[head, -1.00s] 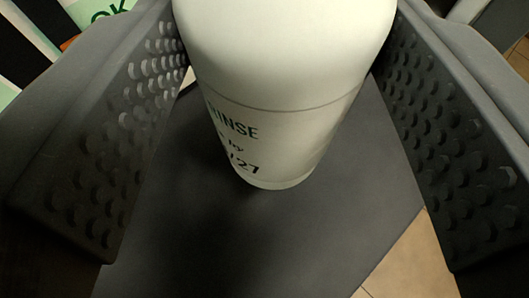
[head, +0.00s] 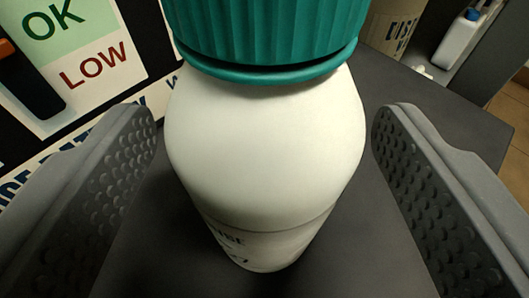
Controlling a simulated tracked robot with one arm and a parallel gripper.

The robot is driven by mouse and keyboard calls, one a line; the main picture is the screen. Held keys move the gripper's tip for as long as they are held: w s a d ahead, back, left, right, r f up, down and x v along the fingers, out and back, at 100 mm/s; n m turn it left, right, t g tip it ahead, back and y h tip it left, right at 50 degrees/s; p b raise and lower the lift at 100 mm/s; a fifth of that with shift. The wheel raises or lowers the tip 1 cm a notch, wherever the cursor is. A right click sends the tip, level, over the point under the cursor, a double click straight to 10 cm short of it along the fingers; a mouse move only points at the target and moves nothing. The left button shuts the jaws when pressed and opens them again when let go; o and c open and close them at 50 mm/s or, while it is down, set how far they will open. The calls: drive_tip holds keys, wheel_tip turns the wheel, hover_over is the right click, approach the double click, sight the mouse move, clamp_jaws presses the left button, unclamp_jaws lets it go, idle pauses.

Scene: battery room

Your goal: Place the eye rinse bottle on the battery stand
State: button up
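The eye rinse bottle (head: 265,140) is white with a ribbed teal cap (head: 265,35) and dark print low on its side. It stands upright on a dark grey flat surface (head: 400,85), which looks like the battery stand's top. My gripper (head: 265,125) is open, with one studded finger on each side of the bottle. A gap shows between each finger and the bottle. The top of the cap is cut off by the picture's upper edge.
A sign reading OK and LOW (head: 75,45) is at the upper left. A beige container with dark lettering (head: 390,25) stands behind at right. A white bottle with a blue cap (head: 460,38) is at the upper right. Tiled floor (head: 515,130) shows at the right edge.

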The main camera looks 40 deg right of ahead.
drive_tip(key=shift+s+a+r, duration=0.1)
drive_tip(key=shift+s+r, duration=0.05)
drive_tip(key=shift+r, duration=0.05)
drive_tip(key=p+v, duration=0.1)
drive_tip(key=v, duration=1)
drive_tip(key=shift+s+a+p, duration=0.2)
drive_tip(key=shift+a+p, duration=0.05)
drive_tip(key=shift+p, duration=0.15)
drive_tip(key=shift+s+r, duration=0.15)
